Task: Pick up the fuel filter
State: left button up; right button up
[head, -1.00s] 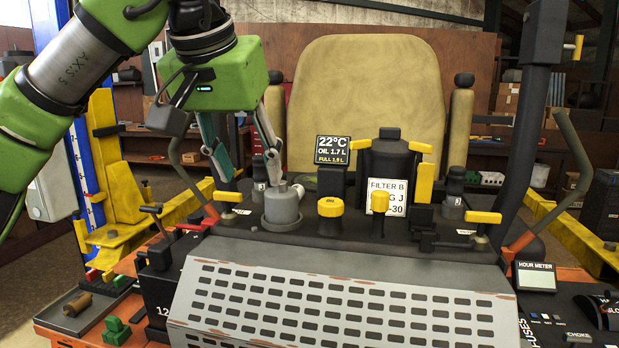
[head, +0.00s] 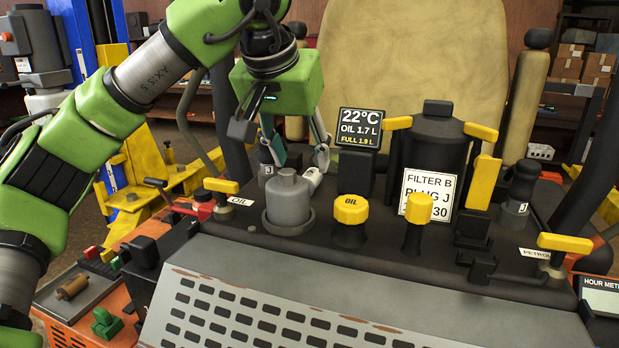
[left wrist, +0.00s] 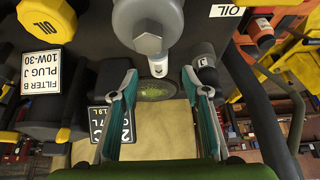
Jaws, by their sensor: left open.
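A grey canister (head: 289,200) with a hex top stands upright on the dark deck near an OIL label. It looks like the filter, but no label on it reads fuel. It also shows at the top of the left wrist view (left wrist: 148,20), with a small pale piece (left wrist: 158,66) at its side. My left gripper (head: 302,160) is open and empty, pointing down just behind the canister in the head view. In the left wrist view the fingertips (left wrist: 160,74) straddle the line of the pale piece, and the canister lies beyond them. My right gripper is not in view.
A display (head: 359,130) stands right of the gripper. A yellow OIL cap (head: 351,208) and a dark housing (head: 432,150) with a FILTER B card (head: 427,190) are farther right. A yellow lever (head: 221,186) stands left. A tray (head: 50,292) holds a brown cylinder (head: 73,287).

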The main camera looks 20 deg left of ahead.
aim_at(308, 175)
pick_arm(q)
jog(key=shift+w+f, duration=0.4)
jog(key=shift+f, duration=0.1)
jog(key=p+x, duration=0.2)
jog(key=x, duration=0.2)
jog(key=shift+d+f+p, duration=0.1)
jog(key=shift+p, duration=0.2)
jog(key=shift+w+f, duration=0.25)
jog(key=shift+s, duration=0.1)
jog(key=c, duration=1.1)
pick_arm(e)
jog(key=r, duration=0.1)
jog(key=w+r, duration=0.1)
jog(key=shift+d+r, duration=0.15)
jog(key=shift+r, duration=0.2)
pick_arm(q)
jog(key=shift+r, duration=0.1)
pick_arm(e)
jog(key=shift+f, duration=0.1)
